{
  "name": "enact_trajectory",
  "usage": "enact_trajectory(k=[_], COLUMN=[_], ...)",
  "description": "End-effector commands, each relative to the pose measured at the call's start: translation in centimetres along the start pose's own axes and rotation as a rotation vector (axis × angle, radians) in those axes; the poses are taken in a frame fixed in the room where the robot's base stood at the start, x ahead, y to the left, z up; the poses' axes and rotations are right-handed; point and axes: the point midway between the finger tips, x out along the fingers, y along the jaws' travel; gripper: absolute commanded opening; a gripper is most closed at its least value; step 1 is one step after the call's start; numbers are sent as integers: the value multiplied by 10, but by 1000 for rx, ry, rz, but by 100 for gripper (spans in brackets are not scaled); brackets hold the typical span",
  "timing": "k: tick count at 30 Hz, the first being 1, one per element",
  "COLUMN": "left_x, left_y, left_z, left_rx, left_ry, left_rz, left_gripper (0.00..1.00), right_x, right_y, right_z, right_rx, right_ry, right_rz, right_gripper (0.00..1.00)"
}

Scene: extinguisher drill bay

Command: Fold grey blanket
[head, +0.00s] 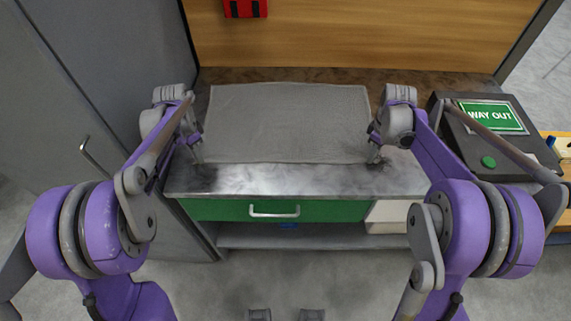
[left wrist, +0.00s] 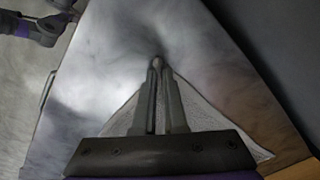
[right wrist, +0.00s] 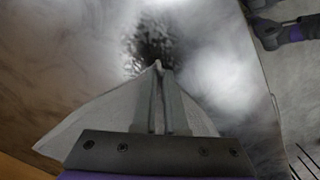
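The grey blanket (head: 285,122) lies spread out and unfolded on the metal bench top (head: 290,181). My left gripper (head: 197,158) is at its front left corner. In the left wrist view the fingers (left wrist: 158,66) are close together, and the tip of the blanket (left wrist: 205,112) shows between their ends. My right gripper (head: 375,158) is at the front right corner. In the right wrist view its fingers (right wrist: 159,72) are closed on that corner of the blanket (right wrist: 100,122). I cannot tell whether the corners are lifted off the bench.
A grey cabinet (head: 105,75) stands close on the left. A green drawer (head: 330,211) is under the bench front. The front strip of the bench top is bare.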

Motion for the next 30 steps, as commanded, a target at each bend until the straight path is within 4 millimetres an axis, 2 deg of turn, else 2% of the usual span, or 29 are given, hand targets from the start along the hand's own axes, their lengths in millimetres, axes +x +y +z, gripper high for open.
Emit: enact_trajectory(k=[19,23,30], left_x=[-2,-12,-48], left_y=[-1,-4,-13], left_z=[0,-2,-11], left_rx=[-1,-1,-1], left_ry=[0,4,20], left_rz=[-2,-6,-23], left_gripper=[0,0,0], right_x=[-2,-12,-48], right_y=[1,4,13], right_z=[0,-2,-11], right_rx=[1,1,1], right_ry=[-1,3,19], right_rz=[2,6,23], right_gripper=[0,0,0])
